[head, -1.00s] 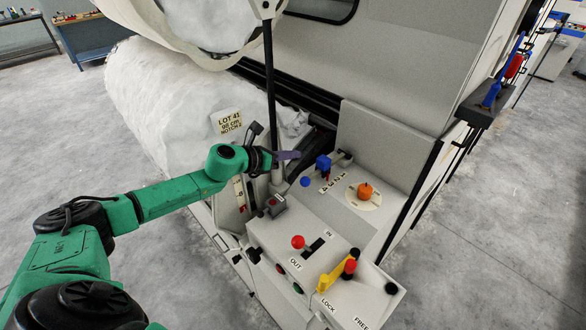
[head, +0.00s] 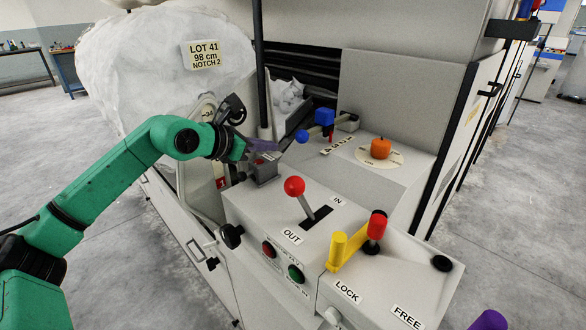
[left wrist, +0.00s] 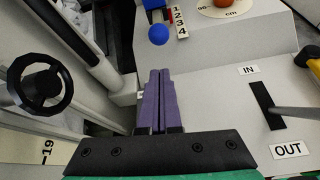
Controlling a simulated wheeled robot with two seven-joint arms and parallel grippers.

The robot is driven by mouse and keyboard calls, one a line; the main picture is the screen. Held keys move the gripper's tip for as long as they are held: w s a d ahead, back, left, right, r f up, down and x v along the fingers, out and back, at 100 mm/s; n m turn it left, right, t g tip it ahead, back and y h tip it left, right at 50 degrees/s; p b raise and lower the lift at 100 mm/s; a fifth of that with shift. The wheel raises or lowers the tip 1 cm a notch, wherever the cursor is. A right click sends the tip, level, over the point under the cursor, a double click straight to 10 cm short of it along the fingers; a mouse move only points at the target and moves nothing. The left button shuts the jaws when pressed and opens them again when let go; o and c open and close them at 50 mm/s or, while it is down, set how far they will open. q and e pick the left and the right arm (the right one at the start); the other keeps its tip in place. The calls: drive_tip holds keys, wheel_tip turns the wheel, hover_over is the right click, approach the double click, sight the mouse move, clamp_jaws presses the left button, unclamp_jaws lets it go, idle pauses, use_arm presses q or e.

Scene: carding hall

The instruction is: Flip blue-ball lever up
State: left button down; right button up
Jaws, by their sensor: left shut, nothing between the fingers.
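The blue-ball lever's ball (head: 302,136) sticks out at the front left of a blue block (head: 324,117) at the back of the machine's panel, beside a strip of numbers (head: 338,145). In the left wrist view the ball (left wrist: 159,34) is just beyond the fingertips, with a gap between. My left gripper (head: 274,146) has its purple fingers pressed together, empty, left of and slightly below the ball in the head view. The fingers also show in the left wrist view (left wrist: 160,74). A purple tip (head: 490,320) at the bottom right looks like my right gripper, mostly out of frame.
A red-ball lever (head: 294,186) stands in the IN/OUT slot. A yellow latch (head: 340,250) and a red knob (head: 376,226) are nearer, by LOCK. An orange knob (head: 381,149) sits on a dial at the right. A black handwheel (left wrist: 40,92) lies left of my fingers.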

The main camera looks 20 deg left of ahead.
use_arm(q)
drive_tip(key=p+x, duration=0.3)
drive_tip(key=x, duration=0.5)
drive_tip(key=shift+w+d, duration=0.2)
drive_tip(key=shift+w, duration=0.2)
drive_tip(key=shift+w+d+f, duration=0.15)
drive_tip(key=shift+w+f, duration=0.2)
drive_tip(key=shift+w, duration=0.05)
drive_tip(key=shift+r, duration=0.1)
